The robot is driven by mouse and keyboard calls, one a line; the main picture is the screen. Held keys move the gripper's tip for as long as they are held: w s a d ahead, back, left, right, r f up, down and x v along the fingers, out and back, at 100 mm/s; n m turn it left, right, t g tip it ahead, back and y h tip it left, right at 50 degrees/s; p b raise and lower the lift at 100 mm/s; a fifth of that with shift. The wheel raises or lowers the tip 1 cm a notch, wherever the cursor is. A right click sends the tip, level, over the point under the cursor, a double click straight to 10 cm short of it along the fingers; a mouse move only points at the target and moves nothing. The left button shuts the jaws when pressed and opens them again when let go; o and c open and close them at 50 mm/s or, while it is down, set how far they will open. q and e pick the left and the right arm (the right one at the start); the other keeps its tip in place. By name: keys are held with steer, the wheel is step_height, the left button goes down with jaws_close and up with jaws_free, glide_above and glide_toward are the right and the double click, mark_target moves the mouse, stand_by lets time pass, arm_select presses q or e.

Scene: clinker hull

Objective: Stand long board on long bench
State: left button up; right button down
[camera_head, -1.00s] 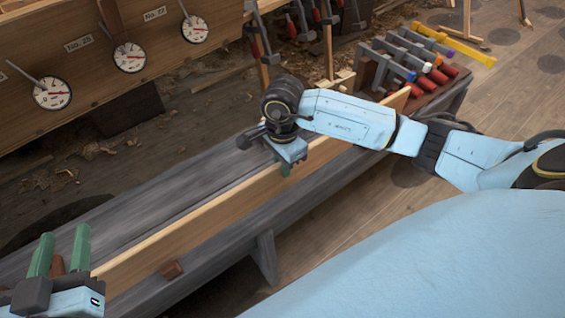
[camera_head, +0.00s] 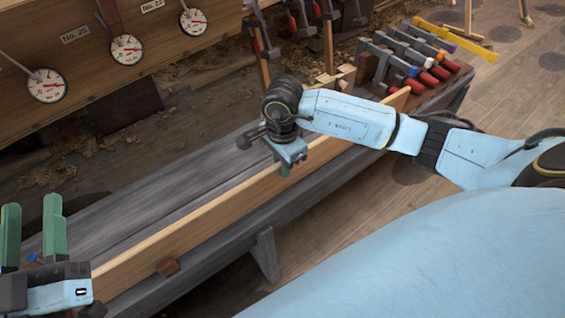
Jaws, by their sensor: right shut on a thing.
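The long board (camera_head: 212,218) is a pale wooden plank standing on its edge along the grey long bench (camera_head: 150,200). It runs from the lower left to the clamp end at the upper right. My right gripper (camera_head: 286,168) is shut on the board's upper edge near its middle. My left gripper (camera_head: 34,235) is at the lower left, near the board's near end. Its two green fingers point up and are apart, with no board between them. The board's near end is partly hidden behind my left gripper.
Several clamps with coloured handles (camera_head: 425,62) lie on the bench's far end. A wooden hull with round dials (camera_head: 127,48) stands behind, with shavings on the floor. The bench top behind the board is clear.

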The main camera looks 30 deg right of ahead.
steer(key=shift+f, duration=0.15)
stand_by(0.8)
steer(key=c, duration=1.3)
jaws_free()
steer(key=shift+c, duration=0.2)
steer(key=shift+f, duration=0.15)
